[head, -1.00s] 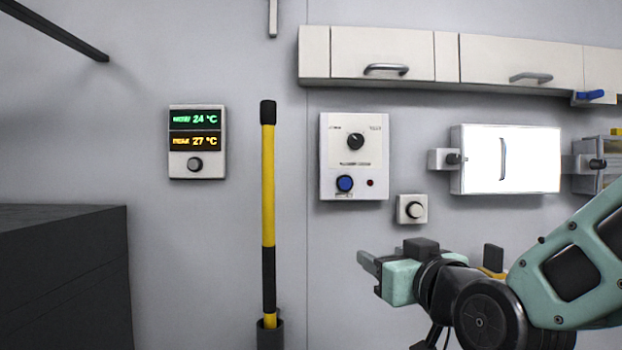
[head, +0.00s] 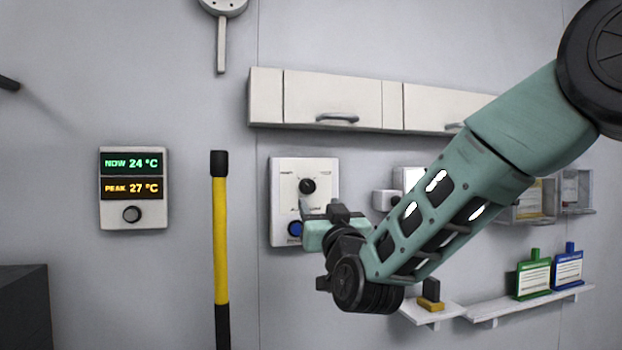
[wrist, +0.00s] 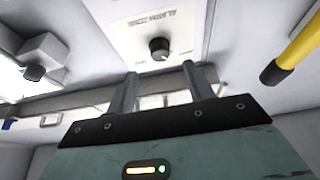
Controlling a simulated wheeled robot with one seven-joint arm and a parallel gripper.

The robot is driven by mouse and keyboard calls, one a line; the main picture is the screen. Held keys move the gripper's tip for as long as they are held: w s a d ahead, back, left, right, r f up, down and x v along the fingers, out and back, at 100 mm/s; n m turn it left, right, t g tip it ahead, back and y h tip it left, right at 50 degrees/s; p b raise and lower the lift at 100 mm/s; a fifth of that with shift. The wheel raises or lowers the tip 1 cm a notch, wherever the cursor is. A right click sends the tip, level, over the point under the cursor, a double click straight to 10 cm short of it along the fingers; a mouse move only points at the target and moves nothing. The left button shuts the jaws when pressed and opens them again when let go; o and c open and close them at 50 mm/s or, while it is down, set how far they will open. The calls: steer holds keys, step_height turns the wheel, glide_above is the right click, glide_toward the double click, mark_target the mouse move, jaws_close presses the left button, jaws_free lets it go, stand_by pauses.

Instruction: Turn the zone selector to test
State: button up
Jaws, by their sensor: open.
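The zone selector is a black round knob (head: 307,186) on the upper part of a white wall panel (head: 283,167). In the wrist view the knob (wrist: 159,48) sits just beyond and between my fingertips, beside print reading "ALARM ZONE". The knob has a light pointer mark; the label it points to is too small to read. My gripper (wrist: 160,75) is open and empty, with its two fingers apart and short of the knob. In the head view my gripper (head: 318,208) is in front of the panel's lower half and partly hides it. A blue button (head: 295,228) shows below the knob.
A temperature display (head: 133,188) and a yellow-black pole (head: 220,250) are left of the panel. Wall cupboards (head: 335,100) hang above it. A shelf (head: 530,301) with green and blue tagged items is at the lower right. My arm hides part of the wall to the right.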

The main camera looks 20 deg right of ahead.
mark_target(310, 190)
steer(key=p+x, duration=0.3)
steer(key=x, duration=0.4)
steer(key=shift+r, duration=0.1)
steer(key=c, duration=1)
